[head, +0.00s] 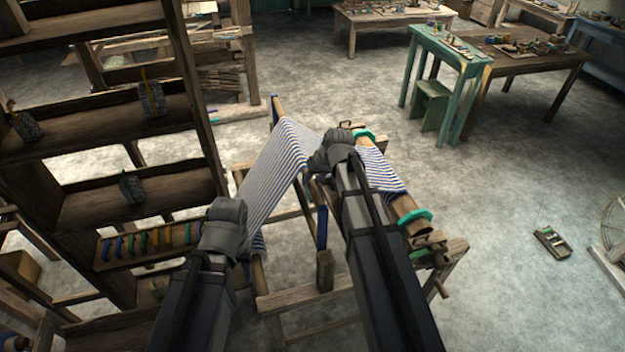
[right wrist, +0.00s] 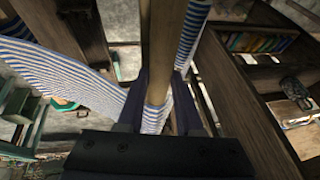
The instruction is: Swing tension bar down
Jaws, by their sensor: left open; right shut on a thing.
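The wooden handloom carries blue-and-white striped cloth (head: 275,170). A round wooden bar, which I take for the tension bar (right wrist: 162,40), runs upright through the right wrist view between the fingers of my right gripper (right wrist: 158,97). This gripper is shut on the bar, with striped cloth (right wrist: 60,70) beside it. In the head view my right gripper (head: 325,158) is over the loom, its fingertips and the held part of the bar largely hidden by my wrist. My left gripper (head: 240,235) is open and empty, left of the cloth; its fingertips are mostly hidden.
A wooden roller with teal rings (head: 405,205) lies at the loom's right side. A tall wooden shelf (head: 90,205) with small colored items stands close on the left. A green table (head: 445,50) and stool (head: 430,105) are farther back. The floor at right is mostly clear.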

